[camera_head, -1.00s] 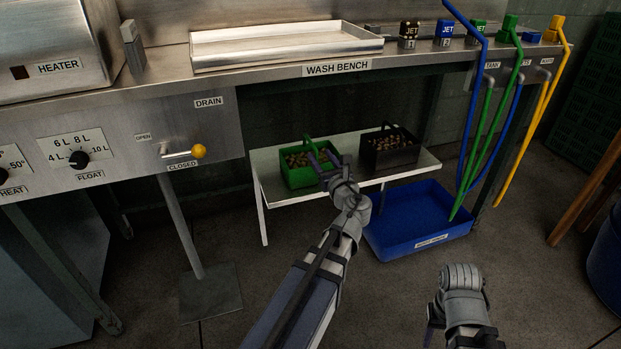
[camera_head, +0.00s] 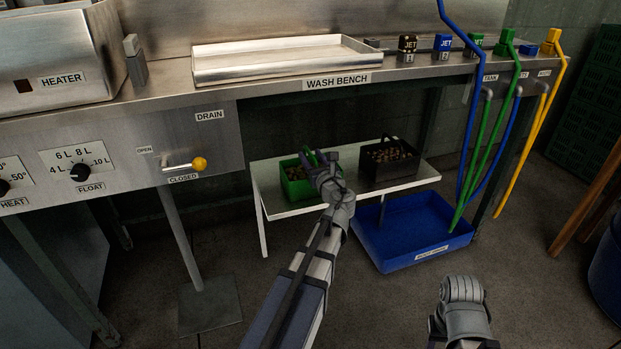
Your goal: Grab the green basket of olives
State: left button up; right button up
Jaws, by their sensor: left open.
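The green basket (camera_head: 294,189) of olives stands on the left part of a low metal shelf (camera_head: 270,208) under the wash bench. Its handle stands up. My left gripper (camera_head: 319,163) is open at the basket's right side and hides part of its rim, handle and olives. I cannot tell whether the fingers touch the handle. My right arm (camera_head: 462,306) shows at the bottom right, with its fingers out of clear sight.
A black basket (camera_head: 388,164) of olives stands to the right on the same shelf. A blue tray (camera_head: 408,238) lies on the floor below. The bench edge (camera_head: 300,84) overhangs the shelf. Coloured hoses (camera_head: 490,130) hang at the right.

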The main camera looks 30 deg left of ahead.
pick_arm(q)
jog(key=shift+w+a, duration=0.4)
jog(key=shift+a, duration=0.05)
jog(key=shift+c, duration=0.2)
grip_shut()
dwell(0.9)
